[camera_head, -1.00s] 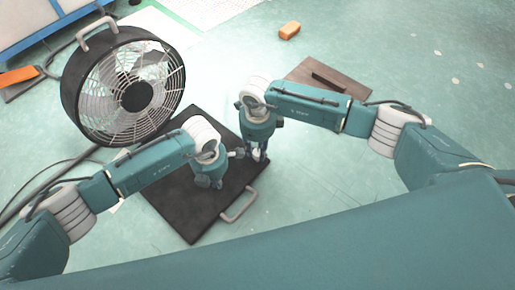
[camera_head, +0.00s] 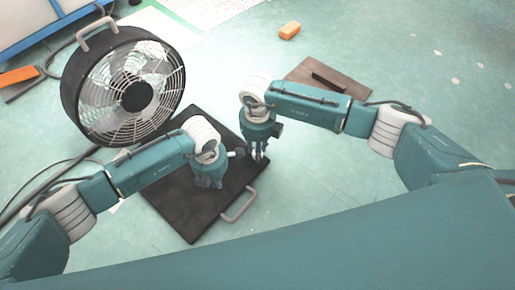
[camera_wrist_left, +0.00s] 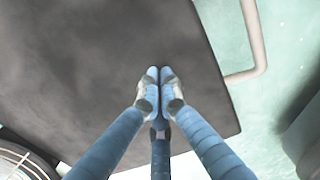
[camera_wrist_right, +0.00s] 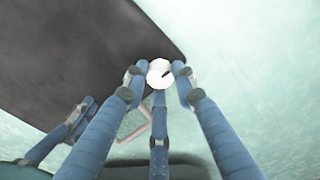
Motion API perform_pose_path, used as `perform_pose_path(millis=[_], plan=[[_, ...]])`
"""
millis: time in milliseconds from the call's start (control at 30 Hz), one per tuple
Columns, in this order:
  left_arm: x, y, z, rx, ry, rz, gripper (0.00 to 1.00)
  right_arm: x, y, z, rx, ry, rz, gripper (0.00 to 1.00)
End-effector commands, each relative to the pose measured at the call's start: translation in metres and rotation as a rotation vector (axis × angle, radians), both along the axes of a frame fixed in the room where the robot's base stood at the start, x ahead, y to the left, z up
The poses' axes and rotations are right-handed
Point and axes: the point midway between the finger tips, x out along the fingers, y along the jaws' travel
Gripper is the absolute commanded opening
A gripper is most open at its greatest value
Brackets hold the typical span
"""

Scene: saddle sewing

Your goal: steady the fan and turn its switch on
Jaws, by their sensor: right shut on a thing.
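The round black fan (camera_head: 68,92) with a wire grille stands at the left in the head view. Part of its grille shows in the left wrist view (camera_wrist_left: 22,160). A dark flat board (camera_head: 180,218) with a metal handle lies in front of it. My left gripper (camera_head: 207,184) points down over the board; its fingertips meet in the left wrist view (camera_wrist_left: 159,76), with nothing seen between them. My right gripper (camera_head: 259,158) is at the board's right corner, its fingers closed around a white round knob with a dark mark (camera_wrist_right: 160,73), apparently the switch.
A brown board with a dark bar (camera_head: 345,84) and an orange block (camera_head: 289,30) lie on the floor at the back. Cables (camera_head: 45,180) run on the floor at the left. The floor at the right is clear.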

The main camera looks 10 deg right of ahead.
Motion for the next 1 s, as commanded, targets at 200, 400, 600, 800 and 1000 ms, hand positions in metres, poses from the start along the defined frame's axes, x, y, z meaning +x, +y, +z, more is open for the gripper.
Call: perform_pose_path(millis=[200, 400, 600, 800, 1000], plan=[[0.0, 0.003, -0.004, 0.006, -0.001, 0.002, 0.0, 0.001, 0.001, 0.0, 0.002, -0.002, -0.007, 0.01], [0.0, 0.003, -0.004, 0.006, -0.001, 0.002, 0.0, 0.001, 0.001, 0.0, 0.002, -0.002, -0.006, 0.29], [0.0, 0.003, -0.004, 0.006, -0.001, 0.002, 0.0, 0.001, 0.001, 0.0, 0.002, -0.002, -0.005, 0.46], [0.0, 0.003, -0.004, 0.006, -0.001, 0.002, 0.0, 0.001, 0.0, 0.001, 0.001, -0.001, -0.004, 0.46], [0.0, 0.003, -0.004, 0.006, -0.001, 0.002, 0.0, 0.002, 0.0, 0.023, 0.001, -0.005, -0.003, 0.46]])
